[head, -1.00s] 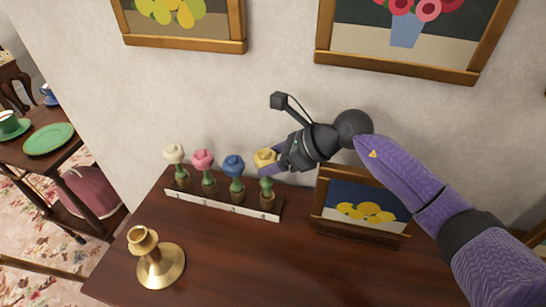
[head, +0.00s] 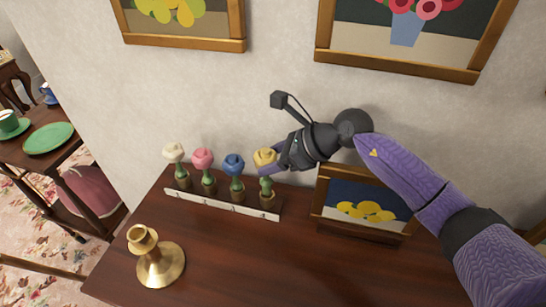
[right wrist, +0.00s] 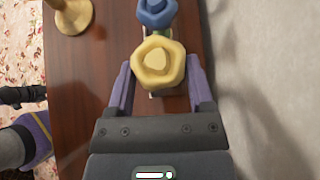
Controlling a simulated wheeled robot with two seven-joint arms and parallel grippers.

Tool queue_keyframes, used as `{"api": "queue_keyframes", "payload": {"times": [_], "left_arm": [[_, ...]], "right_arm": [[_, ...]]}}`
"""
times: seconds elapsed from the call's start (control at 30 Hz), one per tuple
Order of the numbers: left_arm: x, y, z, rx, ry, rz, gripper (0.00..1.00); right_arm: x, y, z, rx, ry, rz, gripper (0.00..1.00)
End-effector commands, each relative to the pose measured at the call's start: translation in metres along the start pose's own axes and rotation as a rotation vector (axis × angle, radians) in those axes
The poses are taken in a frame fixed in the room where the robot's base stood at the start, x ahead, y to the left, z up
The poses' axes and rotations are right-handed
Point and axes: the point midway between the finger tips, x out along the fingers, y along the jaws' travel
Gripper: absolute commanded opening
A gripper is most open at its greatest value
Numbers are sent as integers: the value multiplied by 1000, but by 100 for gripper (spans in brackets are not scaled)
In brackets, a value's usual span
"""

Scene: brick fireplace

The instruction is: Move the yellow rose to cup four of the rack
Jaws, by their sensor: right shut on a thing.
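The yellow rose (head: 265,157) stands upright over cup four, at the right end of the rack (head: 222,205). Its green stem reaches down to the cup and looks to be in it. My right gripper (head: 270,169) comes from the right and is shut on the yellow rose. In the right wrist view the yellow bloom (right wrist: 159,62) shows between the two purple fingers, hiding its stem and the cup. A white rose (head: 173,152), a pink rose (head: 203,159) and a blue rose (head: 234,164) stand in the other cups.
A brass candlestick (head: 158,258) stands on the dark wooden table (head: 235,275) in front of the rack. A small framed lemon picture (head: 362,206) stands right of the rack, below my right arm. The wall is close behind. The front middle of the table is clear.

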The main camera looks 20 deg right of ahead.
Motion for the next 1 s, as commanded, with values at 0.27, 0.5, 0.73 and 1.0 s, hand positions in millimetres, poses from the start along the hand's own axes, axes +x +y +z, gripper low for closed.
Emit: {"api": "queue_keyframes", "payload": {"times": [0.27, 0.5, 0.73, 1.0], "left_arm": [[0, -6, -1, 3, 2, -9, 59], [0, -7, -4, 4, 7, -11, 59], [1, -5, -4, 2, 8, -7, 59], [4, 2, -4, -2, 6, 3, 59]], "right_arm": [[0, 0, 0, 0, 0, -1, 25], [0, 0, 0, 0, 0, 0, 25], [0, 0, 0, 0, 0, -1, 25], [3, 0, -4, 0, 0, 0, 25]]}}
